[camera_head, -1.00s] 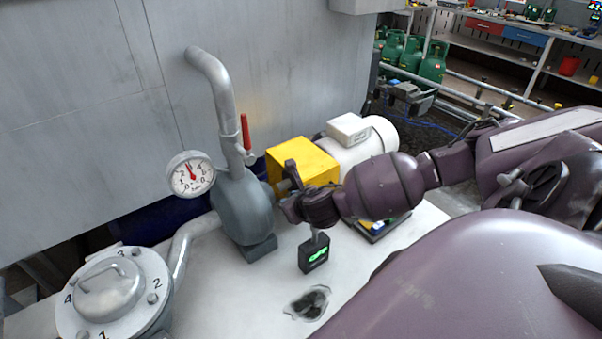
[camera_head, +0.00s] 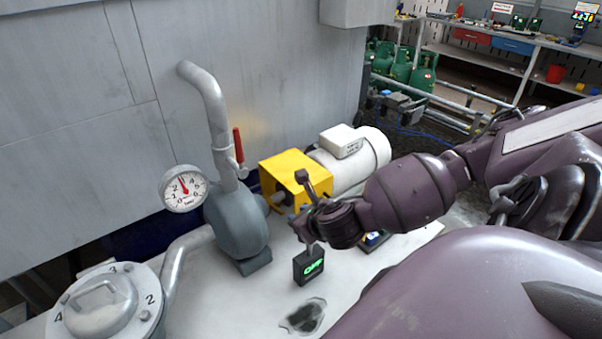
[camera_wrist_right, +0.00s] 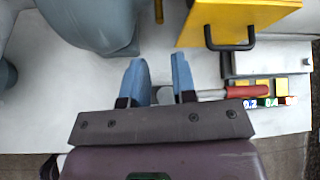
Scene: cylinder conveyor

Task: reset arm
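My right arm comes in from the right in the head view. Its gripper (camera_head: 305,210) is over the white table in front of the yellow housing. In the right wrist view the two blue fingers of the right gripper (camera_wrist_right: 159,80) are apart with a gap between them, and I see nothing held. A red-handled tool (camera_wrist_right: 245,92) lies close beside the right-hand finger; I cannot tell whether they touch. My left gripper is in neither view.
A grey pump (camera_head: 238,218) with a gauge (camera_head: 185,188) and the yellow housing (camera_head: 290,172) with a white motor (camera_head: 365,155) stand behind the gripper. A black box (camera_head: 308,266) with green lettering and a numbered drum (camera_head: 105,305) are on the table (camera_head: 215,290).

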